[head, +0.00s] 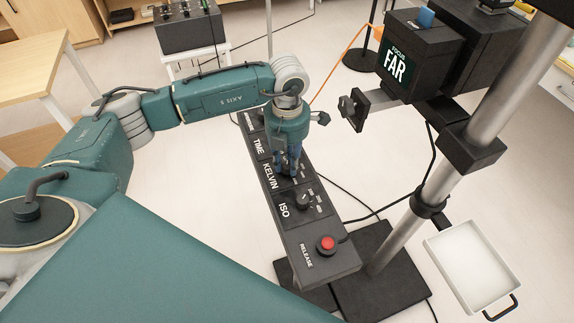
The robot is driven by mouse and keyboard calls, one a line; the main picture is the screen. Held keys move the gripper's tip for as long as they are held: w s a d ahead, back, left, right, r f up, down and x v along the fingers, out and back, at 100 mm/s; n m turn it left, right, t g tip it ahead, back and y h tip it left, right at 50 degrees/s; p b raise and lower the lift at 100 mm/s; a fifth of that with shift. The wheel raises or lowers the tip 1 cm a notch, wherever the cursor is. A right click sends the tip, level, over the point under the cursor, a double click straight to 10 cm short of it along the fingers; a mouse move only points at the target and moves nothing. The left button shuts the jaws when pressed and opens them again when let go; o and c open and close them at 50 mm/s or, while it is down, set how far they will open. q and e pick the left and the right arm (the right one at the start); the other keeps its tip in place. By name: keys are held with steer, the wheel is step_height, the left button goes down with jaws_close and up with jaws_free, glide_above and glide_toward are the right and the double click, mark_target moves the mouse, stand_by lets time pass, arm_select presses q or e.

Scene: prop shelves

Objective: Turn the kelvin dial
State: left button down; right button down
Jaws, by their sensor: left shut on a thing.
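The long black control panel (311,240) runs through the middle of the head view. Its printed labels include TIME, KELVIN, ISO and RELEASE. My left gripper (289,172) points down over the panel beside the KELVIN label (269,176). It is shut on the kelvin dial, which its fingers mostly hide, so the dial's setting cannot be read. The ISO dial (303,201) is uncovered just nearer to me. My right gripper is not in view.
A red release button (326,243) sits at the panel's near end. A silver post (411,231) and a black box marked FAR (397,66) stand to the right. A white tray (431,249) is at lower right. Cables lie on the pale floor.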

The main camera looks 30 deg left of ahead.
mark_target(288, 164)
arm_select(q)
steer(key=m+b, duration=0.3)
steer(key=shift+w+m, duration=0.15)
steer(key=shift+m, duration=0.15)
steer(key=shift+r+m+b, duration=0.1)
steer(key=shift+m+b, duration=0.65)
steer(key=shift+m, duration=0.05)
steer(key=c, duration=1.6)
jaws_free()
steer(key=shift+c, duration=0.2)
steer(key=shift+o, duration=1)
steer(key=shift+d, duration=0.1)
step_height(288, 164, up, 12)
